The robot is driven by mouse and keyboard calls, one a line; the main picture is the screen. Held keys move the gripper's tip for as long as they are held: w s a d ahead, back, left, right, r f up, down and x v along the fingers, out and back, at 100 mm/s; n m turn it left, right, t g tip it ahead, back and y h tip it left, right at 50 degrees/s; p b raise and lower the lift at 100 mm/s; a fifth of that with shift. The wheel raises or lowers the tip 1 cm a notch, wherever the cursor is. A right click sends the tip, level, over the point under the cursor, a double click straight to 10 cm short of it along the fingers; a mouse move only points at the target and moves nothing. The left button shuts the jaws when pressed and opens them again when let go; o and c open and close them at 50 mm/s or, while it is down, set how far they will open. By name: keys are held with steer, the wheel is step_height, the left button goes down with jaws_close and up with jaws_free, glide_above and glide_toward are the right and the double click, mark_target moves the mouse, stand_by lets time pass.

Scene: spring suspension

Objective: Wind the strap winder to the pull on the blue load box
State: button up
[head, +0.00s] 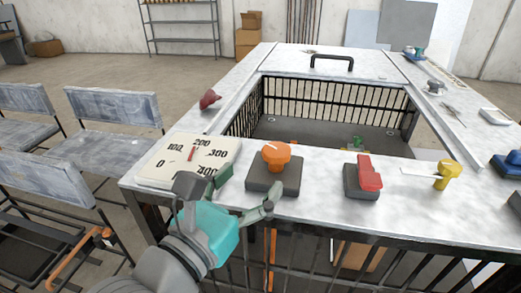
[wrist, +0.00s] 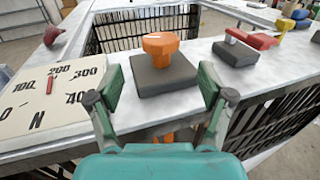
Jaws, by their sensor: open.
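An orange knob (head: 276,153) sits on a dark square block (head: 273,181) on the front counter; it looks like the strap winder. It also shows in the wrist view (wrist: 160,48), centred beyond my fingers. My gripper (head: 243,192) is open and empty at the counter's front edge, its fingers spread wide on the near side of the block, apart from the knob. A dial plate (head: 186,162) marked 0 to 400 lies to the left; its red needle (wrist: 50,84) points near 200. A blue object (head: 508,163) at the right edge may be the load box; no reading on it is legible.
A red lever on a dark block (head: 369,174) and a yellow handle (head: 446,172) stand right of the knob. A dark red piece (head: 209,99) lies on the left counter. A barred well (head: 330,130) opens behind the knob. Chairs (head: 120,115) stand at left.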

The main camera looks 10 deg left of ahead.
mark_target(268, 158)
steer(key=x, duration=1)
steer(key=c, duration=1.2)
steer(key=shift+h, duration=0.3)
steer(key=shift+m+g+h, duration=0.7)
steer(key=shift+m+h, duration=0.4)
steer(key=shift+h, duration=0.2)
